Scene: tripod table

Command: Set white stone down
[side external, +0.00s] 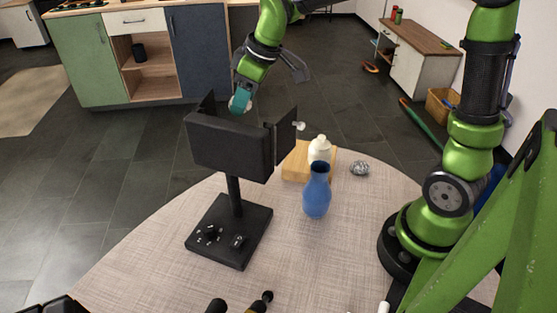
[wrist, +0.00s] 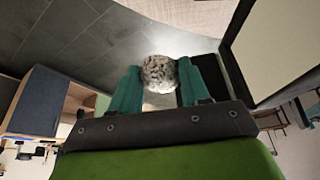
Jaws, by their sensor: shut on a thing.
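My gripper (side external: 239,101) has teal fingers and is shut on the white stone. The stone (wrist: 159,73) is round and speckled white and grey, held between the two fingertips (wrist: 159,88) in the wrist view. In the side view only a pale bit of the stone (side external: 232,104) shows at the fingers. The gripper is in the air at the top of a black stand (side external: 230,150) with an upright panel and side flaps. The stand's panel hides what lies behind it, so I cannot tell how far the stone is from it.
The round table (side external: 150,256) carries a blue vase (side external: 317,195), a white bottle (side external: 320,150), a wooden block (side external: 296,165) and a small grey lump (side external: 360,168). Dark items sit at the front edge. The left tabletop is clear.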

